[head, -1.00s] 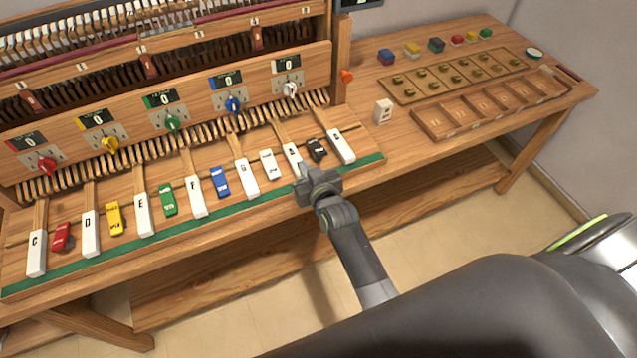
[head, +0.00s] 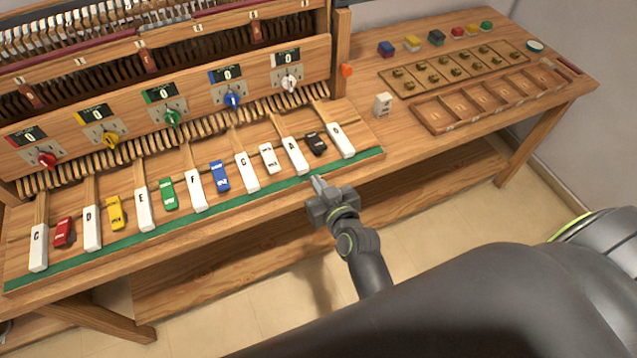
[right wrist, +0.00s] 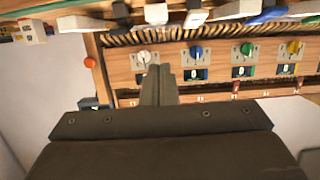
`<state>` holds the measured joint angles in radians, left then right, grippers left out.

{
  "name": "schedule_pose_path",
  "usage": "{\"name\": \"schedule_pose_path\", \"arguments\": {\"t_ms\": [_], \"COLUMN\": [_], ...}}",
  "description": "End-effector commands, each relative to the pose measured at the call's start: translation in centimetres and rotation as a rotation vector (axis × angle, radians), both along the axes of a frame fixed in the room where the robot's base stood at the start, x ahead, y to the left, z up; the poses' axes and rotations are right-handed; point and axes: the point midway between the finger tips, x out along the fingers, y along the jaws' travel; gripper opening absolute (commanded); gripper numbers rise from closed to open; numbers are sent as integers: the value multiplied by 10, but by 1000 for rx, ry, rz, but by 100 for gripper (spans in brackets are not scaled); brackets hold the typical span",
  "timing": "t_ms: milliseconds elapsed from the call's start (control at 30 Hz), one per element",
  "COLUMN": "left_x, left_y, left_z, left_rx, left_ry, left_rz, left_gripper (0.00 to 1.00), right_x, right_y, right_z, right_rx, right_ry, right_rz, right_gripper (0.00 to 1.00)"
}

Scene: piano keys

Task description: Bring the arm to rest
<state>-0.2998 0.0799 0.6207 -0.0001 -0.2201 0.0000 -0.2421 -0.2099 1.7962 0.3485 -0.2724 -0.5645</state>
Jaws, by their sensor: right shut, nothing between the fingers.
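My right gripper (head: 319,187) is shut and empty in the head view. It is at the front edge of the keyboard, by the green strip (head: 195,217), in front of the white A key (head: 294,157). Its shut fingers also show in the right wrist view (right wrist: 159,85), which appears upside down, with the knob panel behind them. The white keys marked with letters, such as C (head: 38,247) and G (head: 246,172), lie in a row with coloured keys between them, such as the blue one (head: 220,176). My left gripper is out of view.
A panel of coloured knobs, including the blue knob (head: 233,100), stands behind the keys. On the right, the bench holds a small white block (head: 383,105), a brass-knobbed board (head: 455,69), an empty compartment tray (head: 437,127) and several coloured blocks. Open floor (head: 440,215) lies in front.

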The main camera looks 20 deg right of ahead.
Motion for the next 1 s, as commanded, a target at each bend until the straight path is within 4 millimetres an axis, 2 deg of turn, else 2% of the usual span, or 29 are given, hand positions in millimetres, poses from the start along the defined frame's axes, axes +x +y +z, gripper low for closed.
{"name": "schedule_pose_path", "arguments": {"t_ms": [600, 700, 767, 867, 967, 1000], "left_x": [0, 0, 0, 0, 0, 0], "left_y": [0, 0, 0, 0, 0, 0], "left_z": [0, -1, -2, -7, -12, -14], "left_rx": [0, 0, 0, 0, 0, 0], "left_ry": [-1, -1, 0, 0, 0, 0], "left_rz": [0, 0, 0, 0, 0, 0], "left_gripper": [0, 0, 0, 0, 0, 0], "right_x": [0, -1, -4, -16, -41, -55], "right_y": [0, 0, 0, -2, -6, -9], "right_z": [0, -7, -22, -70, -138, -166], "right_rx": [0, 0, 0, -1, -2, -2], "right_ry": [0, 13, 41, 134, 271, 331], "right_rz": [0, 2, 5, 12, 16, 16], "right_gripper": [0, 0, 0, 0, 0, 0]}}
